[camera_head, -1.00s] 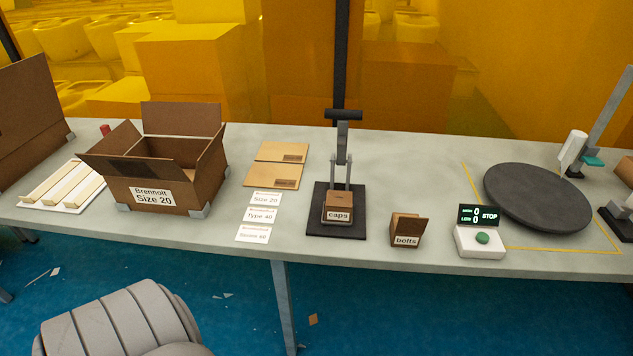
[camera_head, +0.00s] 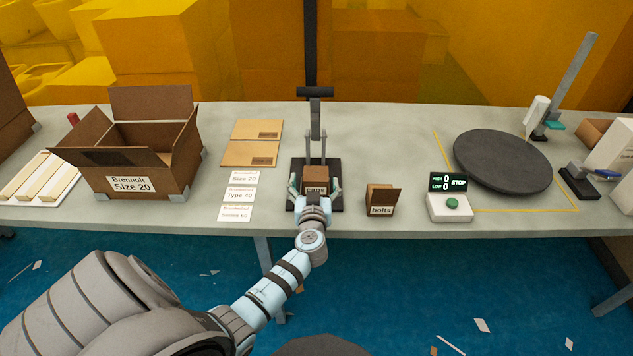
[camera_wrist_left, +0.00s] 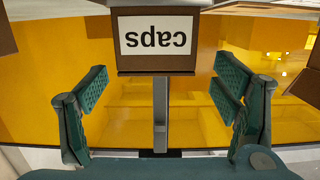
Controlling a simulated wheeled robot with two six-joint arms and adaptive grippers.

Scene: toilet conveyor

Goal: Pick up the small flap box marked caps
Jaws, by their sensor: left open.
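The small brown box marked caps (camera_head: 315,180) sits on the black base of the lever press (camera_head: 297,168) on the table. In the left wrist view the caps box (camera_wrist_left: 156,65) shows upside down, with its white label facing the camera. My left gripper (camera_head: 314,184) is at the front of the press, with a finger on each side of the box. In the left wrist view the left gripper (camera_wrist_left: 160,92) is open, its green fingers spread wide and apart from the box. My right gripper is in neither current view.
A small bolts box (camera_head: 380,198) stands to the right, beside a control box with a green button (camera_head: 451,203). A round dark turntable (camera_head: 503,160) is further right. Labels (camera_head: 238,194) and a large open carton (camera_head: 140,150) are on the left.

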